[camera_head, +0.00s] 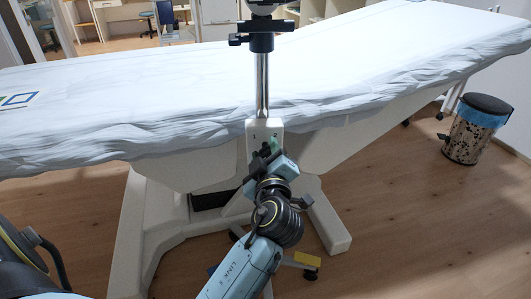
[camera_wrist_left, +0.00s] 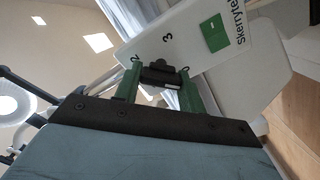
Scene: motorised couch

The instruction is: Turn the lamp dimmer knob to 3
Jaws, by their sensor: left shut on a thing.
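The lamp's white dimmer box (camera_head: 256,129) sits low on a shiny upright pole (camera_head: 262,85) in front of the couch; a small "1" shows on its face. In the left wrist view the white box (camera_wrist_left: 187,33) fills the top, with a "3" and a green label. A black knob (camera_wrist_left: 159,76) sits on it, below the "3". My left gripper (camera_head: 268,153) is at the box, its green fingers closed on both sides of the knob (camera_wrist_left: 159,68). The knob is hidden in the head view, and I cannot tell its exact setting. My right gripper is out of view.
The couch (camera_head: 120,105), under a white sheet, stretches behind the pole. Its pale base (camera_head: 148,225) is just behind my arm. A dark clamp (camera_head: 262,42) sits high on the pole. A bin (camera_head: 475,130) stands at the right. The floor at right front is clear.

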